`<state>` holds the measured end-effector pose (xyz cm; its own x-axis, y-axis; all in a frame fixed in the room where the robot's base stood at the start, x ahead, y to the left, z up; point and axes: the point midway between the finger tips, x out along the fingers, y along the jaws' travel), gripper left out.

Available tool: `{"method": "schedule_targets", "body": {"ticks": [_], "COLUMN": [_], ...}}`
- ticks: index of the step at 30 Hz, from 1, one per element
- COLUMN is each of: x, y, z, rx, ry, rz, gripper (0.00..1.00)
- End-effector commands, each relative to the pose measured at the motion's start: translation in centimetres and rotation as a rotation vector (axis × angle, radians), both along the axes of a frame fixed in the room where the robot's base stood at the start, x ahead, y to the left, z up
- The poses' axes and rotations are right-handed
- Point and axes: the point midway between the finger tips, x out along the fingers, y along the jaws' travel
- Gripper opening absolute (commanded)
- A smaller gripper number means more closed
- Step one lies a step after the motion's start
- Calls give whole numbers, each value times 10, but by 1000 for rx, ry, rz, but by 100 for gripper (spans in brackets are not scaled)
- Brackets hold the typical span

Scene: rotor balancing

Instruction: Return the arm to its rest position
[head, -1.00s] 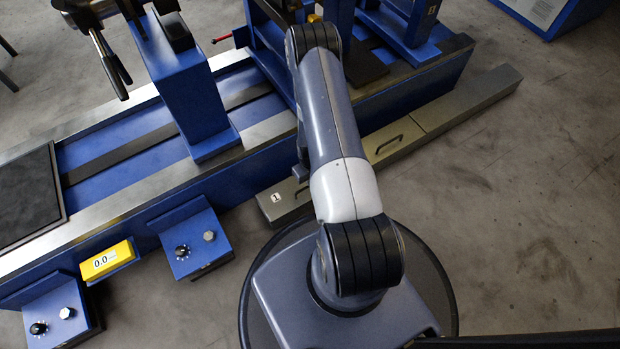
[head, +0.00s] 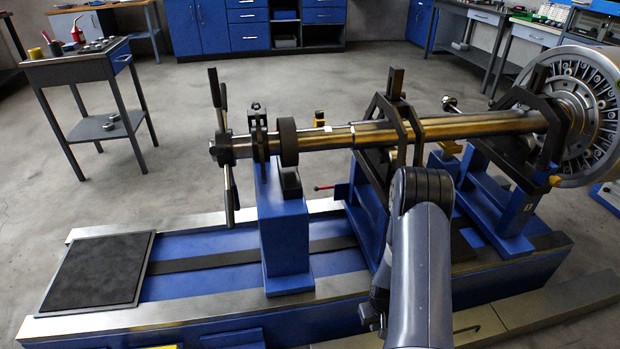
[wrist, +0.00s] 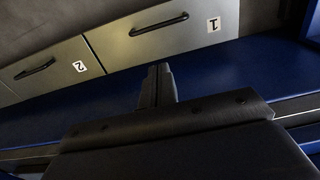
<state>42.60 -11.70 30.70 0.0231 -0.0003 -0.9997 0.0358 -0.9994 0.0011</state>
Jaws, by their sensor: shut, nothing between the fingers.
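My arm (head: 420,262) rises from the bottom of the head view and bends at a black-ringed joint in front of the blue machine. My gripper (wrist: 157,80) shows in the wrist view as dark fingers close together, shut and empty. It points toward the machine's blue side and grey drawers. In the head view a small part of the wrist shows beside the arm, and the fingers cannot be made out there.
The balancing machine (head: 200,322) carries a long shaft (head: 470,127) with a bladed disc (head: 582,105) at the right. Drawers numbered 1 (wrist: 190,45) and 2 (wrist: 45,75) are closed. A small table (head: 70,70) stands back left. Open floor lies behind the machine.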

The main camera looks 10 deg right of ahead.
Motion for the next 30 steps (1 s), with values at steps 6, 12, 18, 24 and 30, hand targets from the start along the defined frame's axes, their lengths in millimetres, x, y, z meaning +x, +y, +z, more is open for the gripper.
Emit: {"method": "schedule_targets", "body": {"ticks": [6,12,18,24,30], "x": [0,1,5,3,-4], "y": [0,1,1,0,-1], "z": [-6,-35,-76,-109,-126], "rx": [0,1,1,2,3], "ry": [1,3,1,4,8], "rz": [0,0,0,-1,-3], "gripper": [0,0,0,0,0]}}
